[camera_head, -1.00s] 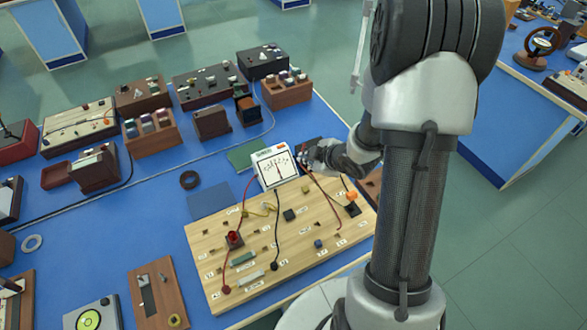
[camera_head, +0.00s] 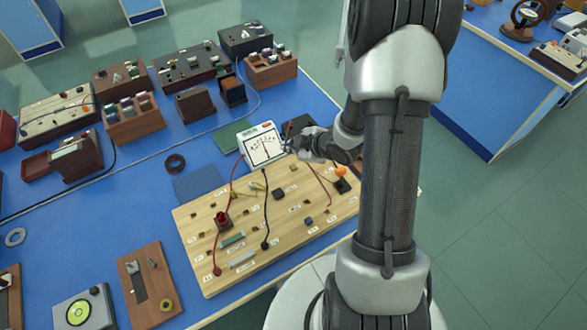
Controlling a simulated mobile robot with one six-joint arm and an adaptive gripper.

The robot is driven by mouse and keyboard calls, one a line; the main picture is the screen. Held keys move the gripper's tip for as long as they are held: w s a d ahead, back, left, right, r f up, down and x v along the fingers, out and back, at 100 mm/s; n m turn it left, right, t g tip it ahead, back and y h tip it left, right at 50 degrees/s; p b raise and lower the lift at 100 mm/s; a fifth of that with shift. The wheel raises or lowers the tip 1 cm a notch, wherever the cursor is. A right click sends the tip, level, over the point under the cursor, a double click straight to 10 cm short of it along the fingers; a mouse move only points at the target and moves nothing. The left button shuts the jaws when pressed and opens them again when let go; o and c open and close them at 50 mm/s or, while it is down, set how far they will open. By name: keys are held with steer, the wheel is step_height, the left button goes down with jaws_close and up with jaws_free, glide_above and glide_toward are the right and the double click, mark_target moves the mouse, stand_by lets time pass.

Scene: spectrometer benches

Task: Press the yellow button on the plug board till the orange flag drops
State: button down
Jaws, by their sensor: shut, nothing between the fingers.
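The wooden plug board (camera_head: 290,232) lies at the front edge of the blue bench. The orange flag (camera_head: 341,171) stands up over a dark block at the board's right end. Small yellow parts (camera_head: 257,187) show near the board's back edge, left of the middle; I cannot tell whether one is the yellow button. My gripper (camera_head: 290,147) is shut and empty, just right of the white meter (camera_head: 262,147), over or near the board's back edge. Its height above the board is unclear. My forearm and wrist hide part of the area behind the flag.
Red and black leads run from the meter to the board. A red part (camera_head: 221,220) stands up on the board's left half. A black ring (camera_head: 175,163) and blue mat (camera_head: 197,183) lie to the left. Several instrument boxes fill the bench's back.

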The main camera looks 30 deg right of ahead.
mark_target(292, 168)
step_height(292, 168, down, 6)
steer(key=b, duration=0.4)
steer(key=shift+f+b, duration=0.1)
steer(key=shift+b, duration=0.2)
stand_by(0.9)
steer(key=shift+f+b, duration=0.4)
steer(key=shift+f+b, duration=0.4)
steer(key=shift+f, duration=0.05)
stand_by(0.6)
steer(key=shift+r, duration=0.15)
steer(key=shift+r+p, duration=0.7)
steer(key=shift+r, duration=0.05)
steer(key=shift+r+p, duration=2.05)
steer(key=shift+r, duration=0.45)
